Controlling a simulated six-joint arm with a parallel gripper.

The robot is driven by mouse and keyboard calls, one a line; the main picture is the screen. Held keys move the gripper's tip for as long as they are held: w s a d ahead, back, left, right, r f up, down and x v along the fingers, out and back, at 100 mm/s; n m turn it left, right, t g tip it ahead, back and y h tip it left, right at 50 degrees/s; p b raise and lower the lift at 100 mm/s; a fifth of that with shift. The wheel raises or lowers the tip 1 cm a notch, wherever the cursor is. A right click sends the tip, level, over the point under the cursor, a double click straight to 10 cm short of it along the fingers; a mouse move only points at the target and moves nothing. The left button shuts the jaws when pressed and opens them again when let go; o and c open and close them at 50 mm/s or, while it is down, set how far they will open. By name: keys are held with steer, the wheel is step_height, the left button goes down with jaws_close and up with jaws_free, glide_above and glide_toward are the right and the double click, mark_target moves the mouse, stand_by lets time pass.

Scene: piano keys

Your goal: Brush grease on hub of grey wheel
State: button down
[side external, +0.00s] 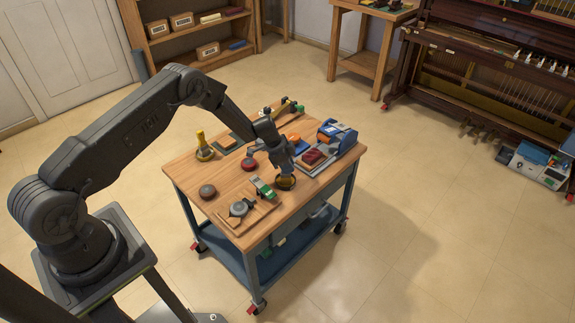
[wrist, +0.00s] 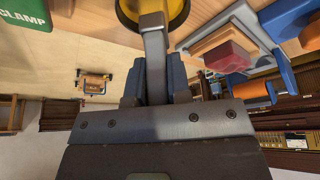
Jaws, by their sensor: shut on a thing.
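The grey wheel (side external: 239,209) lies on a wooden board near the front corner of the cart top. In the wrist view, my gripper (wrist: 156,82) is shut on a flat grey handle (wrist: 154,52), apparently the brush.
A green and white clamp-labelled block (side external: 263,187) stands between tin and wheel. A blue machine (side external: 338,136) and a dark red block (side external: 313,157) are at the right. A red round thing (side external: 249,164), a brown round thing (side external: 207,191) and a yellow-topped stand (side external: 203,148) are at the left.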

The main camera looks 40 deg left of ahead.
steer(key=shift+r, duration=3.45)
steer(key=shift+r, duration=0.1)
